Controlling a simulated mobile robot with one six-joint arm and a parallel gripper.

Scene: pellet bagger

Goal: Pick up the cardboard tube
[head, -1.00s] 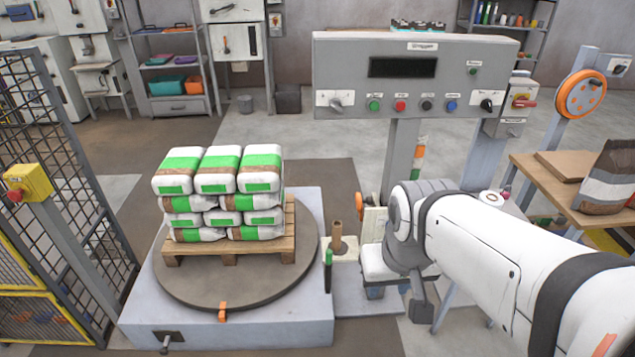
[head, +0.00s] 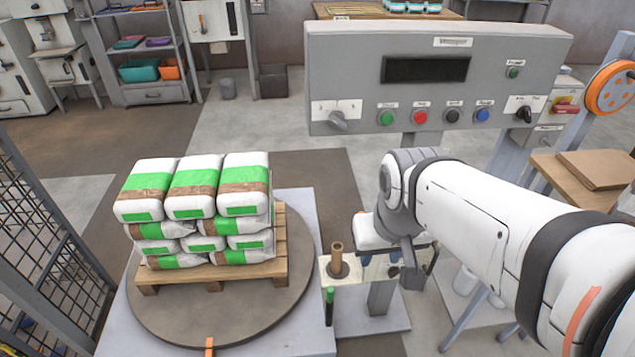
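The brown cardboard tube (head: 337,258) stands upright in the head view, its foot in a dark round base on a pale plate. The plate is just right of the turntable. The tube's upper part is clear of other things. My arm reaches in from the right and bends down at its dark grey joint. Its end, where my gripper (head: 412,276) seems to be, is right of the tube and apart from it in the picture. The fingers are too dark and hidden to read, and I see nothing held.
A pallet (head: 262,270) of white and green bags sits on the round turntable (head: 300,300). A green-topped black rod (head: 329,305) stands close in front of the tube. A grey control panel (head: 440,95) rises behind. A mesh fence (head: 45,235) is at left.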

